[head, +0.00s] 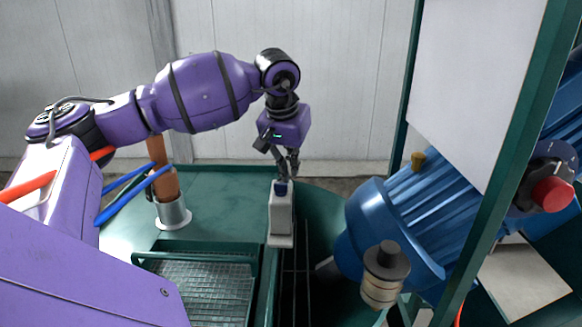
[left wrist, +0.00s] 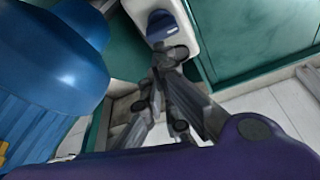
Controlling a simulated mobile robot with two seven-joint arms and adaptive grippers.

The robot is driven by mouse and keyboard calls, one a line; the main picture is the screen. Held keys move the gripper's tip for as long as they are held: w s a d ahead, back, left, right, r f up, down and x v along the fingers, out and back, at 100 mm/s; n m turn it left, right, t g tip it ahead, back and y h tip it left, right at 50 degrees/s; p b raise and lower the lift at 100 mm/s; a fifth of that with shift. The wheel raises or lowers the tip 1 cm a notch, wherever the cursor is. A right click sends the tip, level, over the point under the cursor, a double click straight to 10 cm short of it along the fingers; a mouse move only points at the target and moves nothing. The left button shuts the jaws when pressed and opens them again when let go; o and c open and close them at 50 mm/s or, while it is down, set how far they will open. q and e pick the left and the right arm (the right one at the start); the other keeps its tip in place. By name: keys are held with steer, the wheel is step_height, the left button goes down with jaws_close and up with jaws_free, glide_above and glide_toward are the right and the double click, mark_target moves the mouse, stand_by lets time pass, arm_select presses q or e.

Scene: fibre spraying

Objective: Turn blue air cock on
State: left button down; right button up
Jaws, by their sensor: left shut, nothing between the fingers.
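A small blue knob (head: 283,188) sits on top of a narrow white-grey box (head: 281,215) at the edge of the green structure. It looks like the blue air cock. In the left wrist view the knob (left wrist: 163,25) shows rounded and dark blue, on the white box's face (left wrist: 186,28). My left gripper (head: 288,177) points down at the knob, with its fingers shut and nothing between them. In the left wrist view the fingertips (left wrist: 168,54) are right beside the knob; I cannot tell whether they touch it. My right gripper is not in view.
A large blue ribbed machine (head: 420,225) stands to the right, with a red knob (head: 552,192) on a dark housing. A green frame post (head: 500,150) borders it. A metal cup (head: 173,213) and a grated tray (head: 205,290) are at the left. Blue bars (head: 132,196) show near my arm.

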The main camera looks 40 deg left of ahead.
arm_select(q)
steer(key=shift+d+m, duration=0.2)
steer(key=shift+m, duration=0.2)
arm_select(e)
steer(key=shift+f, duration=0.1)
arm_select(q)
steer(key=shift+d+f+b, duration=0.1)
steer(key=shift+d+b, duration=0.2)
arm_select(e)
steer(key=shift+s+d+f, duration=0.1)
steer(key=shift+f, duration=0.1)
arm_select(q)
steer(key=shift+s+d+b, duration=0.25)
steer(key=shift+s+d, duration=0.1)
steer(key=shift+d, duration=0.25)
steer(key=shift+s+d+b, duration=0.25)
steer(key=shift+s+d, duration=0.1)
steer(key=shift+d, duration=0.2)
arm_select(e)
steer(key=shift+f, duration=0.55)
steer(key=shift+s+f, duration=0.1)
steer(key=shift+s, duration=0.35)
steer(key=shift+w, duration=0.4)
arm_select(q)
steer(key=shift+a, duration=0.15)
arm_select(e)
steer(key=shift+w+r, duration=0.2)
